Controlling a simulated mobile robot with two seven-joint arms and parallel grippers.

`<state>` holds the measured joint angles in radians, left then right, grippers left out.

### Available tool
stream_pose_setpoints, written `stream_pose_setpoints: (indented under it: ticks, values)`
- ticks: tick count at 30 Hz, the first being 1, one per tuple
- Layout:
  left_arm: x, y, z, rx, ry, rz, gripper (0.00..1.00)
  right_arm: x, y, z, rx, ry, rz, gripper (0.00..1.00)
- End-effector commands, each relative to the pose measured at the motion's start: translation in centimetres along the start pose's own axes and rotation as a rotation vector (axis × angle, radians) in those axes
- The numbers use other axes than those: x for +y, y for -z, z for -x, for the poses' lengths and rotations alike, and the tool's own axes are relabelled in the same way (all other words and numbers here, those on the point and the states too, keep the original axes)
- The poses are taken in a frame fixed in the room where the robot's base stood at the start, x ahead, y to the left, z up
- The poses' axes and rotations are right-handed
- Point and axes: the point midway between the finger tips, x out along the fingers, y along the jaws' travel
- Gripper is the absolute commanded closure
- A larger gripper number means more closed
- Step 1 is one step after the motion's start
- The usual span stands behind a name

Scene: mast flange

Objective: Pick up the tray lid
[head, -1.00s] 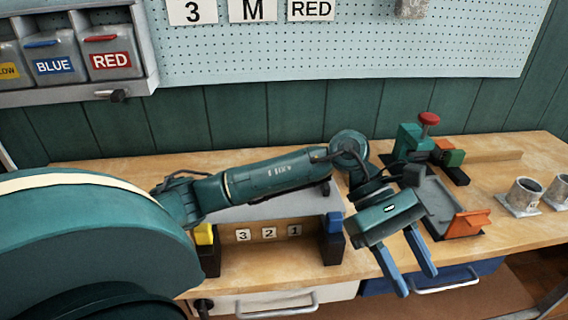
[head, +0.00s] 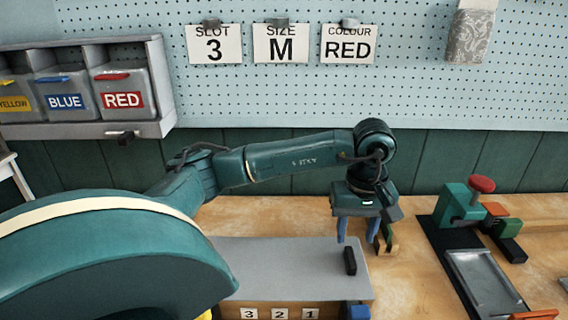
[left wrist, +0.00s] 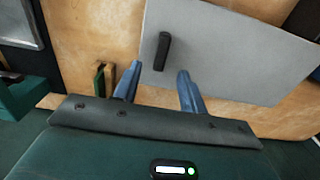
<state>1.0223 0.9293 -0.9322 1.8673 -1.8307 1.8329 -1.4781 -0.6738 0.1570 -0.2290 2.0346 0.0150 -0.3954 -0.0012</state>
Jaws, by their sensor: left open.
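The tray lid (head: 270,265) is a flat grey panel lying on the wooden tray box (head: 235,307), whose front carries the numbers 3, 2 and 1. A black upright handle (head: 350,261) stands near the lid's right end. My left gripper (head: 357,242) is open with blue fingers pointing down, at the far right corner of the lid, apart from the handle. In the left wrist view the lid (left wrist: 225,50) fills the upper right. The handle (left wrist: 162,50) shows there just beyond the gap between the open fingertips (left wrist: 158,72), with nothing held. My right gripper is out of view.
A green clamp with a red knob (head: 481,185) and a grey metal tray (head: 485,283) stand at the right. A small wooden and green piece (head: 388,240) sits behind my left fingers. Labelled bins (head: 122,98) and a pegboard with cards (head: 281,44) are behind.

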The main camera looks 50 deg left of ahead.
Motion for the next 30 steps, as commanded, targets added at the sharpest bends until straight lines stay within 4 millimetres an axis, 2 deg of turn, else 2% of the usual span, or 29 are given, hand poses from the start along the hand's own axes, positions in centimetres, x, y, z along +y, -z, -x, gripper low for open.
stream_pose_setpoints:
  ticks: [7, 16, 24, 30]
  values:
    - [-0.1, -0.2, -1.8, -0.003, 0.001, 0.001, 0.58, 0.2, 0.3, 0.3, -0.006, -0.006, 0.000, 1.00]
    - [-0.3, -0.5, -5.9, -0.003, 0.001, 0.002, 0.58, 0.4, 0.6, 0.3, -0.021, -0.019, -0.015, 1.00]
    - [-0.2, -0.5, -6.3, -0.001, -0.002, 0.001, 0.58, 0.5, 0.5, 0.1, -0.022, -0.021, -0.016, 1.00]
    - [-0.2, -0.5, -6.3, -0.001, -0.002, 0.001, 0.74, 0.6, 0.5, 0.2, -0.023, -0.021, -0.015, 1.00]
